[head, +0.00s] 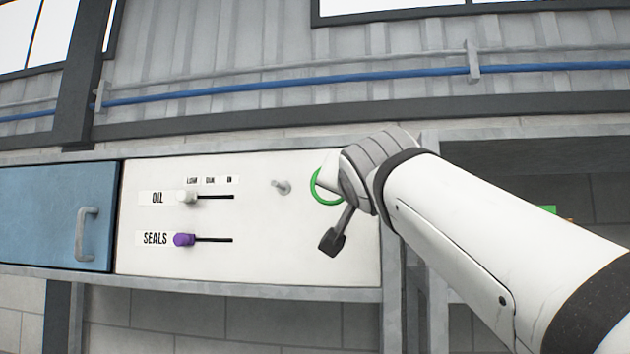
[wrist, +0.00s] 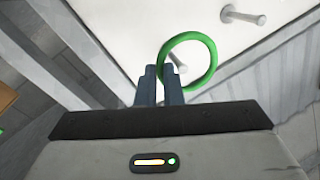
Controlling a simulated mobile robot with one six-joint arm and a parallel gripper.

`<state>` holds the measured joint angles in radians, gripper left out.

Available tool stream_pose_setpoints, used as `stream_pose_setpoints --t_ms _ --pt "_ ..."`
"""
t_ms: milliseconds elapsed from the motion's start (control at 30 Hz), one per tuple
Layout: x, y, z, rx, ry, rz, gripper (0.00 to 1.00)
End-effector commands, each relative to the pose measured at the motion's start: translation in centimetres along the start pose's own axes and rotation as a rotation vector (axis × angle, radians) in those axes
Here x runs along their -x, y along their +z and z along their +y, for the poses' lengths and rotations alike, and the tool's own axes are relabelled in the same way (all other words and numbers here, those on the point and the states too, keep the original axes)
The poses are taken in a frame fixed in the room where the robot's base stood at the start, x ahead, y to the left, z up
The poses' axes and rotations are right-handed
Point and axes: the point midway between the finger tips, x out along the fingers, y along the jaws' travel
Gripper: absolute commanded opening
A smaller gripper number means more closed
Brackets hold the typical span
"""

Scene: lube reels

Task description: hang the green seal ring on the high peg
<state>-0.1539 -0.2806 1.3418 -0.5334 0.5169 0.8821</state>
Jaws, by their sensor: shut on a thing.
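My gripper (head: 336,180) is shut on the green seal ring (head: 315,188), in front of the white panel's right part. In the wrist view the fingertips (wrist: 161,72) pinch the ring (wrist: 213,62) by its edge, and most of the loop sticks out clear of the fingers. One grey peg (head: 281,187) stands on the panel left of the ring, apart from it; two pegs show in the wrist view. One peg (wrist: 178,62) shows through the ring's opening; I cannot tell whether its tip is inside. The other (wrist: 243,15) is clear of the ring. Which peg is higher is unclear.
The white panel (head: 250,255) carries an OIL slider with a pale knob (head: 187,197) and a SEALS slider with a purple knob (head: 184,239), both at their left ends. A blue door (head: 50,210) with a handle is at left. A grey post borders the panel at right.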

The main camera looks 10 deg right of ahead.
Motion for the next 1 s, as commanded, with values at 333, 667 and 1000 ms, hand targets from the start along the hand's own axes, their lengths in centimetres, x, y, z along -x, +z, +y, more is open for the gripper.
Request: stream_pose_setpoints --t_ms 333,667,1000 --pt "-2.1 -0.1 0.5 0.0 0.0 -0.001 0.0" --pt "-3.7 0.6 1.2 -0.002 -0.001 0.0 0.0" --pt "-4.2 1.0 1.4 -0.001 -0.003 0.0 0.0"
